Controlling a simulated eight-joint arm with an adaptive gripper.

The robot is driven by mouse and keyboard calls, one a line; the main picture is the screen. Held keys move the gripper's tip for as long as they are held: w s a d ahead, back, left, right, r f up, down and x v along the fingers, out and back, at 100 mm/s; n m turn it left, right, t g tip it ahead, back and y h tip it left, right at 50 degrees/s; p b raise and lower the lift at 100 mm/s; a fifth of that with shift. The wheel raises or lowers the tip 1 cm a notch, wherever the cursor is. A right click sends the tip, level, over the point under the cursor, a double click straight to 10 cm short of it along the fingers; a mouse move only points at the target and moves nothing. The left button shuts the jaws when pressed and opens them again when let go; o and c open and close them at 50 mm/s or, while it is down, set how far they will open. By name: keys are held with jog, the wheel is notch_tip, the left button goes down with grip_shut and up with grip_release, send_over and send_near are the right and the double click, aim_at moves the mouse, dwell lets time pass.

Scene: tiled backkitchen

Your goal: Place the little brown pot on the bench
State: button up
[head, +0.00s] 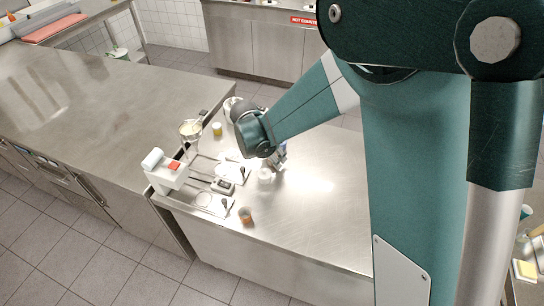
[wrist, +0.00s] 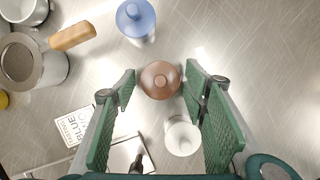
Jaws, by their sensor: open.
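The little brown pot (wrist: 160,80) is round, with a knob on top, seen from above in the wrist view. It appears to stand on the steel bench (head: 310,215). My gripper (wrist: 160,76) is open, with one green finger on each side of the pot in the picture and a narrow gap to each. I cannot tell how far above the pot the fingertips are. In the head view my gripper (head: 279,158) is mostly hidden behind my wrist, and I cannot make out the pot there.
A white lidded container (wrist: 182,137) is close beside the right finger. A blue-topped bottle (wrist: 136,20) stands beyond the pot. In the head view an orange-brown cup (head: 246,215) stands near the edge; the bench's right part is clear.

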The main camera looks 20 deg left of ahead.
jog(key=v, duration=1.1)
jog(key=shift+s+r+p, duration=0.25)
jog(key=shift+r+p, duration=0.1)
dwell(0.5)
jog(key=s+d+r+m+y, duration=0.1)
jog(key=d+r+m, duration=0.35)
jog(key=d, duration=0.45)
jog(key=s+d+r+m, duration=0.1)
jog(key=d+r+m, duration=0.35)
jog(key=d, duration=0.55)
jog(key=d+r+m+y, duration=0.1)
jog(key=d+r+m, duration=0.35)
jog(key=d, duration=0.45)
jog(key=s+d+m+t, duration=0.1)
jog(key=s+d+m, duration=0.7)
jog(key=d+m, duration=0.1)
jog(key=s+d+m+t, duration=0.2)
jog(key=s+d+m, duration=0.6)
jog(key=d, duration=0.4)
jog(key=shift+d+r+m, duration=0.2)
jog(key=shift+d+m, duration=0.05)
jog(key=shift+m, duration=0.3)
